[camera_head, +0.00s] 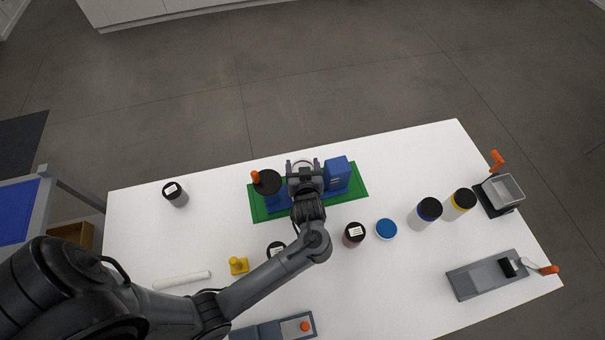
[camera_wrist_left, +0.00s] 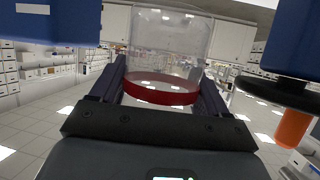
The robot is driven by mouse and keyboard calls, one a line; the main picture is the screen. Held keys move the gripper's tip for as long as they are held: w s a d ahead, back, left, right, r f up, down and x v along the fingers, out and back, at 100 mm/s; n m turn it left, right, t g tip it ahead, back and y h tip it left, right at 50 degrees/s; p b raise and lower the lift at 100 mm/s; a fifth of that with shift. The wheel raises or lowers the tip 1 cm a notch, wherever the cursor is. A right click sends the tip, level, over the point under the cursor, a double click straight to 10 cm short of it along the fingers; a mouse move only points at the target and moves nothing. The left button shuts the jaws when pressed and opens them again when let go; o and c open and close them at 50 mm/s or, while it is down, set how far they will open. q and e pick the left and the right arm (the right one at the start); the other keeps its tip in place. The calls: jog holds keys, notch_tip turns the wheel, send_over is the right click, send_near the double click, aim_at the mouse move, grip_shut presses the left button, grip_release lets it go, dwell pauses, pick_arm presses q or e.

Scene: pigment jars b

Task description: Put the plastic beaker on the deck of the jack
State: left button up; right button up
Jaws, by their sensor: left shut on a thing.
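The plastic beaker (camera_wrist_left: 165,50) is clear with a red band and sits between the fingers of my left gripper (camera_wrist_left: 163,85), which is shut on it. In the head view only the beaker's pale rim (camera_head: 302,162) shows past my left gripper (camera_head: 303,172). The gripper is over the middle of what looks like the jack: a green base (camera_head: 262,212), a blue post (camera_head: 338,173) at the right, and a blue post with a black crank disc (camera_head: 267,183) and orange knob at the left. The deck is hidden, so contact with the beaker cannot be told. My right gripper is out of view.
A grey tray device (camera_head: 503,190) and a grey block (camera_head: 487,277) are at the right. The back left is mostly clear.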

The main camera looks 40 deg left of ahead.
pick_arm(q)
notch_tip(320, 180, down, 4)
jog(key=shift+r+b, duration=0.15)
jog(key=shift+b, duration=0.25)
jog(key=shift+f, duration=0.25)
jog(key=shift+f, duration=0.2)
jog(key=o, duration=1)
